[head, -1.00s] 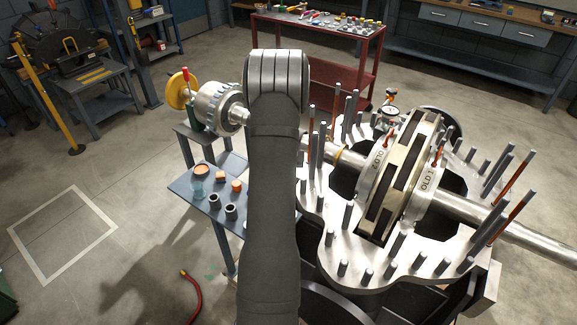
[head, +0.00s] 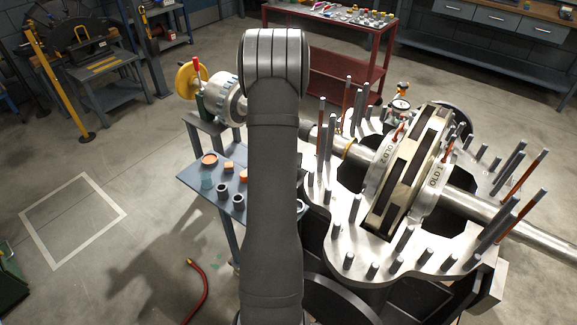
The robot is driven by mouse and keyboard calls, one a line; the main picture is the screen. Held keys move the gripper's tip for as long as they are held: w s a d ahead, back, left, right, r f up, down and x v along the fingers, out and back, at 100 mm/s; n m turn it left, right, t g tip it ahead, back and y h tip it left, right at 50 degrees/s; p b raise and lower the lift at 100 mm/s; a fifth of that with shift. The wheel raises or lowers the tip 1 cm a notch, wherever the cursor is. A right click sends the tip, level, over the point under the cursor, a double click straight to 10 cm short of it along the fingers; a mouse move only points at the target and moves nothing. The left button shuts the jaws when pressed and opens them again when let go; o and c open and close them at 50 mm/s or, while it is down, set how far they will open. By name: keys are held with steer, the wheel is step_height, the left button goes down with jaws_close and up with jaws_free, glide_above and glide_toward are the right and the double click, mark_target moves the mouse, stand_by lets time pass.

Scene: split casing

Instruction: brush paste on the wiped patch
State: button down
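The split casing (head: 345,262) stands at the right, its flat metal flange set with several upright studs. A shaft (head: 470,208) with a pale slotted wheel (head: 412,172) lies across it, between two bearing pieces marked "OLD". I cannot make out a wiped patch on the flange. No brush or paste can be told for sure. A small blue-grey table (head: 200,176) left of my arm holds an orange dish (head: 209,159), a teal glassy cup (head: 207,182), orange blocks (head: 228,166) and two dark cups (head: 223,191). My gripper is not visible; my arm fills the middle of the view.
A metal drum with a yellow disc (head: 190,80) stands behind the small table. A red cart (head: 325,62) with tools is at the back. A red hose (head: 200,290) lies on the floor at lower left. The marked floor square (head: 75,220) is empty.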

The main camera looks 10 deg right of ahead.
steer(key=shift+w+d, duration=2)
steer(key=shift+d, duration=0.45)
steer(key=s+a, duration=0.6)
steer(key=shift+s+a+f, duration=0.15)
steer(key=shift+s+a, duration=0.15)
stand_by(0.6)
steer(key=shift+w+d, duration=3.3)
steer(key=shift+w, duration=0.05)
steer(key=shift+s+a, duration=2.15)
steer(key=shift+a, duration=0.05)
steer(key=shift+s+a, duration=1.1)
steer(key=shift+s, duration=0.1)
steer(key=shift+w, duration=0.1)
